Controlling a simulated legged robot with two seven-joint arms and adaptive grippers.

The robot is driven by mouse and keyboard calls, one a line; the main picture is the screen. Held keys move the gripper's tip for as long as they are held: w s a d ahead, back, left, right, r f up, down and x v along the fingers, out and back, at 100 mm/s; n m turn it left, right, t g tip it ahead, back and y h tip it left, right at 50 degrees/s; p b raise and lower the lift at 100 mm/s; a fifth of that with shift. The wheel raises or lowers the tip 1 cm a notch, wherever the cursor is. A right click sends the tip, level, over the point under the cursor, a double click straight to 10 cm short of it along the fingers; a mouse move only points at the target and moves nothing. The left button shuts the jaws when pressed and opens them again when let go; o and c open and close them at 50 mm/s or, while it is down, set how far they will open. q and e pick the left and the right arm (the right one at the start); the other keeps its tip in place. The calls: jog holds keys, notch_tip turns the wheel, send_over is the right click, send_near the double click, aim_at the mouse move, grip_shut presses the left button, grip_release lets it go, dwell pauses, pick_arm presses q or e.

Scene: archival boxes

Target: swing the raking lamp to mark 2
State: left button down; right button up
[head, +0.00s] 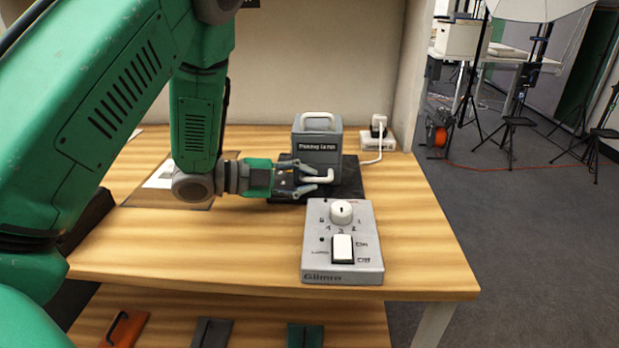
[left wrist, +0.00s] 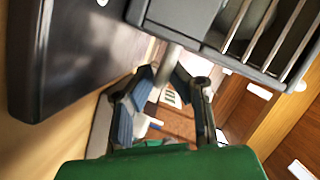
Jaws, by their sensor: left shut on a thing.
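The raking lamp (head: 319,150) is a grey box with a dark label and a pale handle on top. It stands on a black base (head: 349,178) at the back of the wooden table. A pale bar (head: 320,178) sticks out low at its front. My left gripper (head: 308,181) is shut on this bar. In the left wrist view the gripper's blue-padded fingers (left wrist: 163,86) close around the bar, below the lamp's slatted housing (left wrist: 268,35) and beside the black base (left wrist: 80,50). I cannot make out the lamp's marks. My right gripper is not in view.
A grey control box (head: 316,265) with a numbered knob (head: 341,212) and a white rocker switch (head: 343,248) stands in front of the lamp. A white plug and cable (head: 378,140) lie behind right. Bare wood (head: 430,240) is clear at the right.

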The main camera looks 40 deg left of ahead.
pick_arm(q)
jog(key=shift+s+f, duration=0.1)
jog(key=shift+f, duration=0.1)
jog(key=c, duration=1.6)
grip_release()
jog(key=shift+a, duration=0.2)
jog(key=shift+s+a, duration=0.1)
jog(key=shift+a, duration=0.1)
jog(key=v, duration=1.1)
jog(key=shift+s+a, duration=0.15)
jog(key=shift+s, duration=0.05)
